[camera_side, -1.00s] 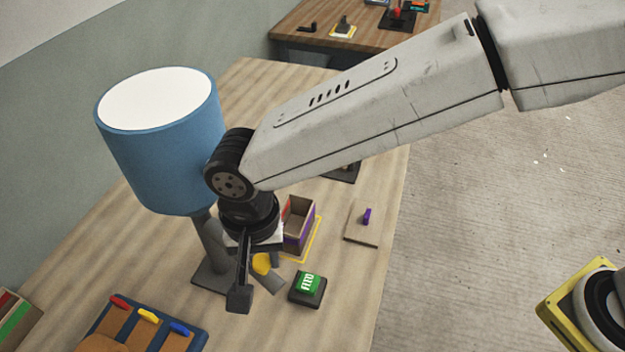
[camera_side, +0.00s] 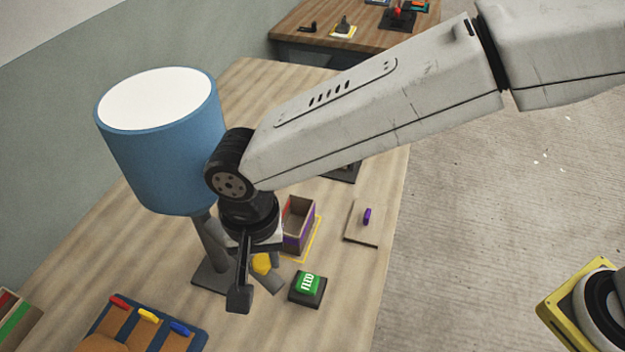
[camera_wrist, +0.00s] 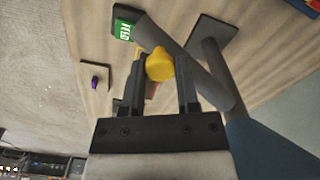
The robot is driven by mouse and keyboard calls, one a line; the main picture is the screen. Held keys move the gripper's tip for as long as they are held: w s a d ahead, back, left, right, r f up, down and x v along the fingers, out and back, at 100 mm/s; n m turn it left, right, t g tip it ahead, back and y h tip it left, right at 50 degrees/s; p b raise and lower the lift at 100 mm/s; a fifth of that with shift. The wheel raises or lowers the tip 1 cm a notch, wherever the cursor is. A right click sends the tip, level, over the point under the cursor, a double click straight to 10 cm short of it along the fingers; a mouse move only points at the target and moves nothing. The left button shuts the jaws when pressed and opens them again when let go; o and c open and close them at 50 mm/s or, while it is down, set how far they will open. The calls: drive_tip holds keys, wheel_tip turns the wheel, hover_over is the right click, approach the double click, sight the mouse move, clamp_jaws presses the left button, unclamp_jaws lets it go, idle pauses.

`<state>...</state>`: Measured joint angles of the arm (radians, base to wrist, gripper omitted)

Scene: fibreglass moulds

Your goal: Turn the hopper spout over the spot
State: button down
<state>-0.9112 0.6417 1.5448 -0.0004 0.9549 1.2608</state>
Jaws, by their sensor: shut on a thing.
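The hopper (camera_side: 165,150) is a blue drum with a white top on a grey post at the left of the table. Its grey tube-like spout (camera_wrist: 195,72) carries a yellow knob (camera_wrist: 158,65). My gripper (camera_wrist: 160,82) is shut on the yellow knob, one finger on each side. In the side view the knob (camera_side: 262,264) and the spout's end (camera_side: 271,284) show just beside my gripper (camera_side: 246,290), and the rest of the spout is largely hidden behind it. A yellow outline (camera_side: 318,240) on the table surrounds an open box (camera_side: 300,225) with a purple side.
A green FEED button (camera_side: 308,285) on a dark base stands close to the right of the spout's end. A board with a purple peg (camera_side: 366,216) lies further right. A blue tray with coloured handles (camera_side: 180,328) is at the front left.

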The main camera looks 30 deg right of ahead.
drive_tip(key=shift+w+d, duration=0.1)
idle(0.4)
drive_tip(key=w+d+n, duration=0.3)
drive_tip(key=w+n, duration=0.3)
drive_tip(key=n, duration=0.1)
drive_tip(key=w+d+n, duration=0.4)
drive_tip(key=w+n, duration=0.3)
drive_tip(key=shift+w+d, duration=0.25)
idle(0.3)
idle(0.4)
drive_tip(key=shift+c, duration=1.6)
unclamp_jaws()
drive_tip(key=shift+r, duration=0.1)
